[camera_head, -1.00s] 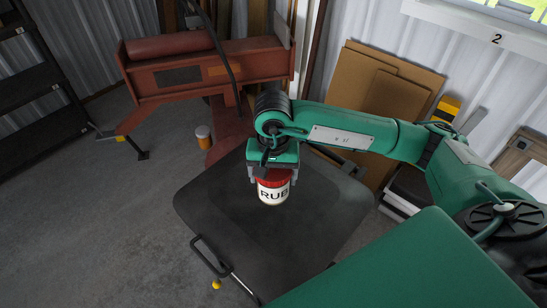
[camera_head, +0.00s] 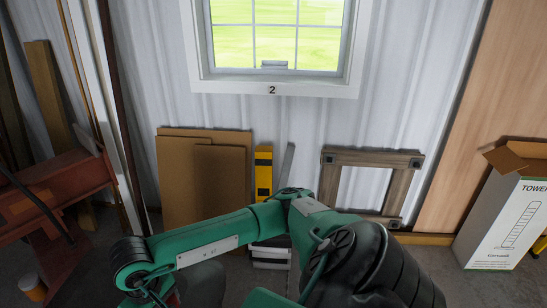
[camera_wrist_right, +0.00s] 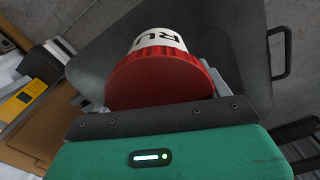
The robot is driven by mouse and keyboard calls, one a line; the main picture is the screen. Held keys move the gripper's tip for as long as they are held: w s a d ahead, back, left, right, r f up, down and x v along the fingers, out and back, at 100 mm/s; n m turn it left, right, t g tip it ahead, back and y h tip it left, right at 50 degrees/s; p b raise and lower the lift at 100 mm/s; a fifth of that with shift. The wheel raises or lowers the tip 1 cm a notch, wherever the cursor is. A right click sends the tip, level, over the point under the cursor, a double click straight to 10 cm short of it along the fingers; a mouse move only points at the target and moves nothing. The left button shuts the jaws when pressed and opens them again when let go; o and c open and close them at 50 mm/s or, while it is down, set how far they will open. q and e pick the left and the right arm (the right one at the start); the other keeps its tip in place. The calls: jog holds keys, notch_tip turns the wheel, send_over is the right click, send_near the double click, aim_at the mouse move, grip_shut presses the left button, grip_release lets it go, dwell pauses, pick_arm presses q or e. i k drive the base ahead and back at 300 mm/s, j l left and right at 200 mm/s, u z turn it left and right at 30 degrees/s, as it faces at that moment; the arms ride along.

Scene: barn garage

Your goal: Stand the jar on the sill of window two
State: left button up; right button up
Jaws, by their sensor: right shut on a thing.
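The jar has a red ribbed lid (camera_wrist_right: 160,82) and a white label with black letters, partly readable as "RU". In the right wrist view my right gripper (camera_wrist_right: 165,95) is shut on the jar, with grey fingers at its sides. In the head view that gripper is at the bottom left, mostly cut off; only a sliver of red shows there. Window two (camera_head: 275,40) is in the wall at top centre, with a white frame. Its sill (camera_head: 320,88) carries a "2". The jar is well below and left of it. My left gripper is not in view.
Cardboard sheets (camera_head: 180,180), a yellow-and-black item (camera_head: 263,172) and a wooden frame (camera_head: 400,190) lean against the wall below the window. A tall open box (camera_head: 505,220) stands at right. Red machinery (camera_head: 60,190) is at left. A dark seat-like surface (camera_wrist_right: 220,30) lies beyond the jar.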

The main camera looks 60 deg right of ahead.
aim_at(317, 80)
jog(key=l+z, duration=0.4)
jog(key=l, duration=0.7)
jog(key=l+z, duration=0.35)
jog(key=l, duration=0.8)
jog(key=i+l+z, duration=0.2)
jog(key=i+z, duration=0.15)
jog(key=i, duration=0.5)
jog(key=i+z, duration=0.35)
jog(key=i, duration=0.5)
